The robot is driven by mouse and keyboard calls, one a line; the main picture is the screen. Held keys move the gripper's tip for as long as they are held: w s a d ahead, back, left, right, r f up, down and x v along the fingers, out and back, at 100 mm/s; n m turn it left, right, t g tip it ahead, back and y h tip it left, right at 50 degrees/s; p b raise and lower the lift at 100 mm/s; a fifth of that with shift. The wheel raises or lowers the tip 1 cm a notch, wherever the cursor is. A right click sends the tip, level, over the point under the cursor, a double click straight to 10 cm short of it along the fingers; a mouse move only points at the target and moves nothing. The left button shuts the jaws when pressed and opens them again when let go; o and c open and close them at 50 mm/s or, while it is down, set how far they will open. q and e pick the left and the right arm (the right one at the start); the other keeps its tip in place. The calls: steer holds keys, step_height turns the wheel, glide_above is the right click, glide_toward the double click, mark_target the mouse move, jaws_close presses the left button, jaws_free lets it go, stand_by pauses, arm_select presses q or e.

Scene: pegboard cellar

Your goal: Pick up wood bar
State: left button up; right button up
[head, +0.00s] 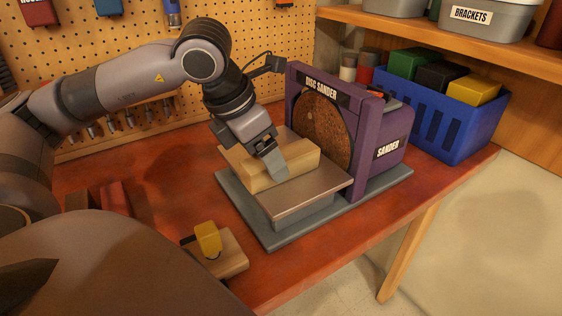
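The wood bar (300,168) is a pale, long block lying on the flat work table (300,198) of the purple disc sander (379,145). It lies in front of the brown sanding disc (324,130). My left gripper (270,167) reaches down over the bar from the upper left. One grey finger lies against the bar's near face and covers part of it. The other finger is hidden, so I cannot tell whether the gripper is closed on the bar. My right gripper is not in view.
A yellow item (208,238) sits on a small wooden block (232,262) near the bench's front edge. Red pieces (115,195) lie at the left. A blue crate (440,115) with coloured boxes stands right of the sander. A pegboard (130,50) backs the bench.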

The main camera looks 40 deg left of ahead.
arm_select(q)
steer(key=shift+x, duration=1.25)
steer(key=c, duration=1.3)
step_height(320, 180, up, 20)
steer(key=p, duration=0.3)
steer(key=f+b, duration=0.1)
steer(key=f, duration=0.3)
steer(key=f+b, duration=0.1)
steer(key=f, duration=0.4)
steer(key=s+f+b, duration=0.1)
steer(key=f, duration=0.3)
steer(key=shift+a+f, duration=0.15)
steer(key=shift+a, duration=0.05)
steer(key=f+b, duration=0.2)
steer(key=f, duration=0.1)
steer(key=f+b, duration=0.2)
steer(key=shift+w+f, duration=0.2)
steer(key=shift+f, duration=0.2)
steer(key=shift+w+d+f+b, duration=0.15)
steer(key=shift+w+b, duration=0.1)
steer(key=shift+w, duration=0.15)
steer(key=shift+w+d+f+b, duration=0.15)
steer(key=shift+w+b, duration=0.1)
steer(key=shift+w, duration=0.1)
